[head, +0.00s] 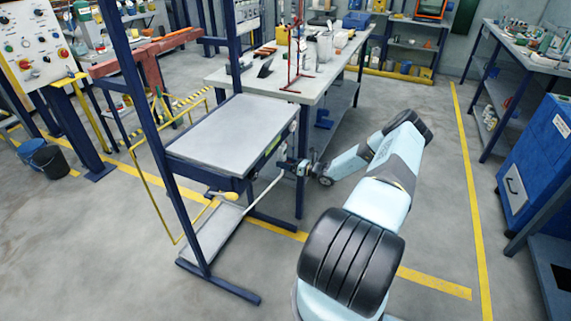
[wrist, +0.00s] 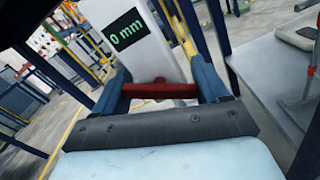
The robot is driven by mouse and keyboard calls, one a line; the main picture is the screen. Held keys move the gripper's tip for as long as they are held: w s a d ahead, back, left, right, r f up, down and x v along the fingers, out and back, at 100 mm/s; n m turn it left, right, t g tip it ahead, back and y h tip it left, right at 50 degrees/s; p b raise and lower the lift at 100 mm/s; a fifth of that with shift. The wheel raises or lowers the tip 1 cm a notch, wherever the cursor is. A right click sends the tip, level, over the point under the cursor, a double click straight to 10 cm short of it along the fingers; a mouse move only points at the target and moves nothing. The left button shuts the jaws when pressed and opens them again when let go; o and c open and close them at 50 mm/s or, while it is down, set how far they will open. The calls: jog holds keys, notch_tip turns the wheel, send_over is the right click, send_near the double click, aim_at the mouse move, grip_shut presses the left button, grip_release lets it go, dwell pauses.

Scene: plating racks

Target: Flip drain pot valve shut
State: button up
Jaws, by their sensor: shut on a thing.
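A small red bar (wrist: 160,90), which looks like the valve's handle, lies crosswise between the blue fingers of my gripper (wrist: 163,84) in the wrist view. The fingers are shut on it, one at each end. Behind it is a white panel (wrist: 150,55) with a dark display reading "0 mm" in green. In the head view my gripper (head: 287,164) is at the right side of a grey-topped tank (head: 230,130) in a dark blue frame. The bar is too small to tell there. The valve body and drain pot cannot be made out clearly.
A pale rod (head: 262,192) slants down from near my gripper, beside a yellow rounded piece (head: 222,195) on the frame's low shelf (head: 205,232). A cluttered workbench (head: 325,75) stands behind. A blue cabinet (head: 540,160) is at the right. Floor between is clear.

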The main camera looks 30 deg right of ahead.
jog(key=shift+s+a+n, duration=0.1)
jog(key=shift+a+n, duration=0.05)
jog(key=shift+n, duration=2.85)
jog(key=shift+f, duration=0.1)
jog(key=o, duration=1)
jog(key=shift+s+d, duration=0.15)
jog(key=shift+d, duration=0.1)
jog(key=v, duration=1.3)
jog(key=shift+s, duration=0.1)
